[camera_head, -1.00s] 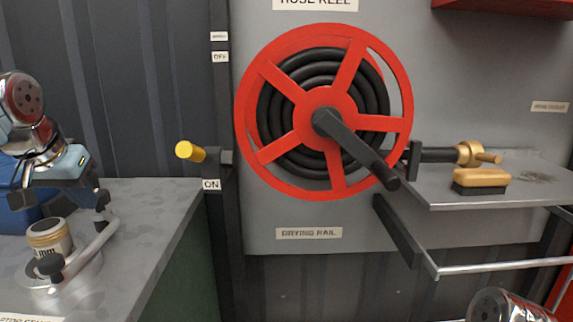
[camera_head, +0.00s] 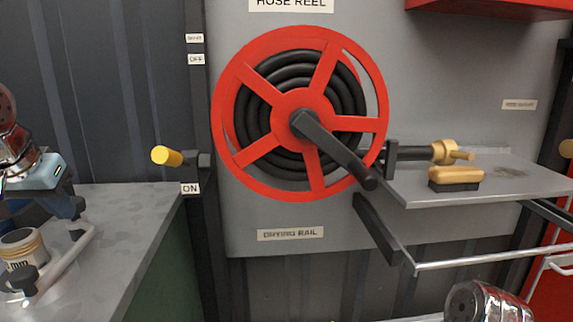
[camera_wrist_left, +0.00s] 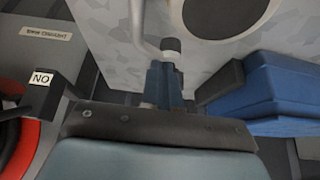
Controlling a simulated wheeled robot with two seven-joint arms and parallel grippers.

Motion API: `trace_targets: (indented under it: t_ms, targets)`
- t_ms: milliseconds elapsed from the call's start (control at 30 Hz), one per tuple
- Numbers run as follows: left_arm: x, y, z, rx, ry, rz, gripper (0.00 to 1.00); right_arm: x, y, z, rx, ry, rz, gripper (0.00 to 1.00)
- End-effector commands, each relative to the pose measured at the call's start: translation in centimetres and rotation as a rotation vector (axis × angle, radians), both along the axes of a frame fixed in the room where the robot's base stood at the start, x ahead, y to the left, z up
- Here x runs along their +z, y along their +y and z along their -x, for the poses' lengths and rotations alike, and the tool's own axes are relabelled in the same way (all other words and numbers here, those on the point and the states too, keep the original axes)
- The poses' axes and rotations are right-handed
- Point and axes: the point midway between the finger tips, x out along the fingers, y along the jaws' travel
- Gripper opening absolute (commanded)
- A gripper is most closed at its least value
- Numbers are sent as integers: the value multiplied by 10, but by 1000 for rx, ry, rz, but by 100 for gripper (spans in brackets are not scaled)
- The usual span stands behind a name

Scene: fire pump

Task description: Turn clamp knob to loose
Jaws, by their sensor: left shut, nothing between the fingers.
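A bent grey bar (camera_head: 62,262) stands over the bench at the left edge of the head view. A black knob (camera_head: 27,279) sits at its lower end, beside a white cylinder with a tan band (camera_head: 22,250). My left gripper (camera_head: 76,210) is shut and empty at the bar's upper end. In the left wrist view, the shut fingers (camera_wrist_left: 164,82) point at a black cylindrical end piece (camera_wrist_left: 171,46) beside the bar (camera_wrist_left: 138,22). Whether they touch it I cannot tell. My right gripper is out of view; only a shiny part of my right arm shows.
A grey bench (camera_head: 125,225) bears the bar. A yellow-tipped lever (camera_head: 168,156) stands beside an ON label. A red hose reel (camera_head: 228,130) with a black crank is mid-wall. A shelf (camera_head: 425,198) holds a brush (camera_head: 455,177).

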Motion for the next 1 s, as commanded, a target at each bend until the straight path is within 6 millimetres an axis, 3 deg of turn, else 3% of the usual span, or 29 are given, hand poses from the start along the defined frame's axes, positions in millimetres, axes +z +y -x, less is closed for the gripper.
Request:
trace_targets:
  t_ms: [167,500,867,1000]
  targets:
    - [12,-1,1,0,-3,-2,0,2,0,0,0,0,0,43]
    - [55,-1,1,-1,-3,-1,0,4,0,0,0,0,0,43]
    - [61,0,2,1,0,0,0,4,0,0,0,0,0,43]
    - [65,15,0,4,0,2,0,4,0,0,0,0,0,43]
